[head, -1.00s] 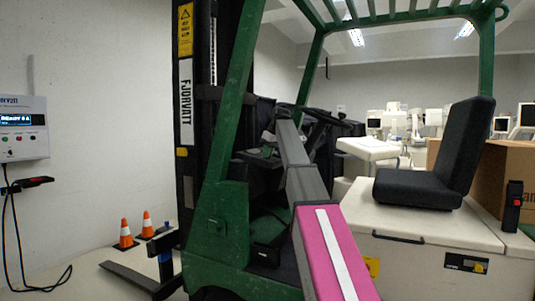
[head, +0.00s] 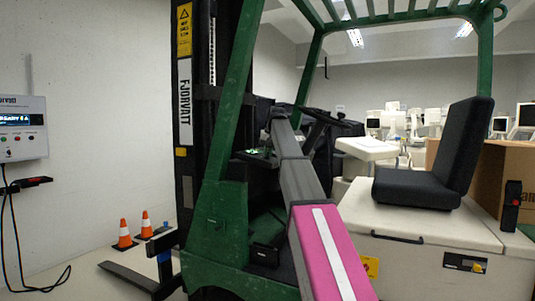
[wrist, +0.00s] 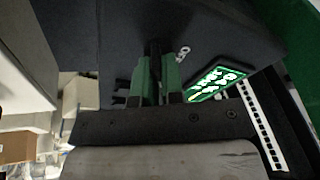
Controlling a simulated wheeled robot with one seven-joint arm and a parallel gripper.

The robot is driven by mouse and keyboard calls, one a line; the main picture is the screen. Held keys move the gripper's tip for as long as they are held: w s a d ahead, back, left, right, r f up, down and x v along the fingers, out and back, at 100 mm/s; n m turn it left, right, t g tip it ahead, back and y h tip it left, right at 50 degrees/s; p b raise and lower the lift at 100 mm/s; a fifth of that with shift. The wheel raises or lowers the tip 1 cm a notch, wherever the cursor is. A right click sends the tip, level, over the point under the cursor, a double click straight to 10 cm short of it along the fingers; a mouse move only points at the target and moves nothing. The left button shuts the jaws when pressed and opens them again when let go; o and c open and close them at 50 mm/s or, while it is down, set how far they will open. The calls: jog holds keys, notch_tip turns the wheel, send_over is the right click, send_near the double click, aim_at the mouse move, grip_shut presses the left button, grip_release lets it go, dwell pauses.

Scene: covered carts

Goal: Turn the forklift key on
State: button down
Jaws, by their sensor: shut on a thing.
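The forklift (head: 232,200) has a green frame, a black seat and a steering wheel (head: 325,118). In the wrist view its dark dashboard panel (wrist: 225,35) fills the upper part. My gripper (wrist: 156,68) has two green fingers closed at this panel around a narrow dark piece, apparently the key (wrist: 154,48). The fingers hide most of it, and its turn angle cannot be told. A small silver metal piece (wrist: 183,52) shows just right of the fingers. In the head view my arm reaches in beside the wheel, and my gripper is not clearly visible.
A lit green display (wrist: 215,84) sits right of my fingers; it also shows in the head view (head: 262,152). The green post stands left of my arm. A wall charger (head: 22,128) and orange cones (head: 124,236) are at the left.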

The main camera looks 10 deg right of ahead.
jog(key=shift+m, duration=0.4)
jog(key=c, duration=1.2)
grip_release()
jog(key=shift+c, duration=0.2)
jog(key=v, duration=1)
jog(key=shift+r, duration=0.4)
jog(key=shift+s, duration=0.1)
